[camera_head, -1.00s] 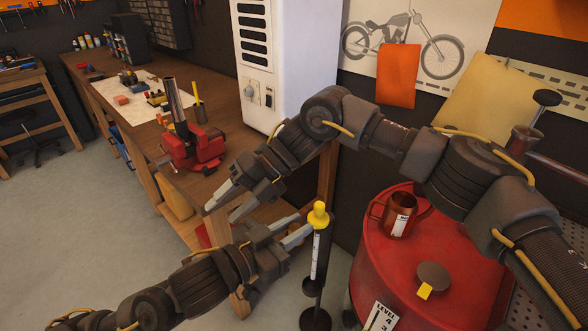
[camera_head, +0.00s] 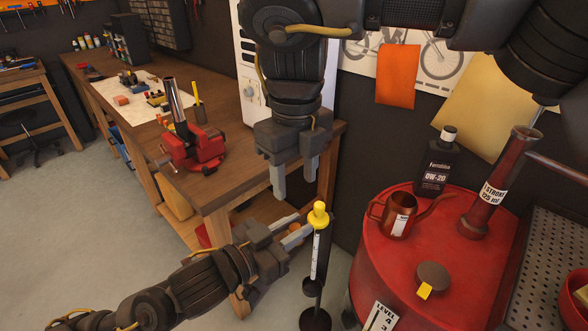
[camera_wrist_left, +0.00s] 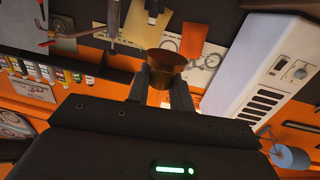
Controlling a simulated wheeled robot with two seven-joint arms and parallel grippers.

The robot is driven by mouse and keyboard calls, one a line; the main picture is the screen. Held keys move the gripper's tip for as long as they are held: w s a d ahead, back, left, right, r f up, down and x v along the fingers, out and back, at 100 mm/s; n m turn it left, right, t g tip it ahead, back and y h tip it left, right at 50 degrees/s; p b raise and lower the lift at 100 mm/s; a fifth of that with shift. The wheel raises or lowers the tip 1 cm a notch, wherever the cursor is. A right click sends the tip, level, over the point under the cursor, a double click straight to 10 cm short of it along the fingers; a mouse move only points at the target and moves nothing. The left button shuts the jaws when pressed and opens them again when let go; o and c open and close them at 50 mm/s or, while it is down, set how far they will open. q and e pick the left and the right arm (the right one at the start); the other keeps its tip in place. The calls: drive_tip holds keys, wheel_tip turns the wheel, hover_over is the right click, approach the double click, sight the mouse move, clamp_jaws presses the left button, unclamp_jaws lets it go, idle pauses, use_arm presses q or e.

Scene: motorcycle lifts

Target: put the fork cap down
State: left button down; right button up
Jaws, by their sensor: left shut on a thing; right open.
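My left gripper (camera_head: 303,226) is low in the middle of the head view, shut beside a yellow knobbed piece (camera_head: 319,216). In the left wrist view its fingers hold a round brown-gold cap (camera_wrist_left: 166,62) with a wide rim, which I take to be the fork cap. Whether this is the yellow knobbed piece, I cannot tell for sure. In the head view the yellow piece lines up with the top of a marked white rod (camera_head: 316,256) on a dark base; contact is unclear. My right gripper (camera_head: 293,186) is open and empty, pointing down above the left one.
A red vise (camera_head: 195,150) clamps a chrome tube (camera_head: 174,101) on the wooden bench (camera_head: 232,172). The bench's near corner is clear. At right, a red drum (camera_head: 385,245) carries a red can (camera_head: 396,215), an oil bottle (camera_head: 436,163), a funnel (camera_head: 486,193) and a dark disc (camera_head: 433,276).

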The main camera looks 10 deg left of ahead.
sight(295, 226)
wheel_tip(295, 226, down, 11)
drive_tip(key=shift+f, duration=0.15)
idle(0.4)
drive_tip(key=c, duration=0.9)
use_arm(q)
drive_tip(key=c, duration=1.2)
unclamp_jaws()
use_arm(e)
clamp_jaws()
use_arm(q)
drive_tip(key=shift+o, duration=0.2)
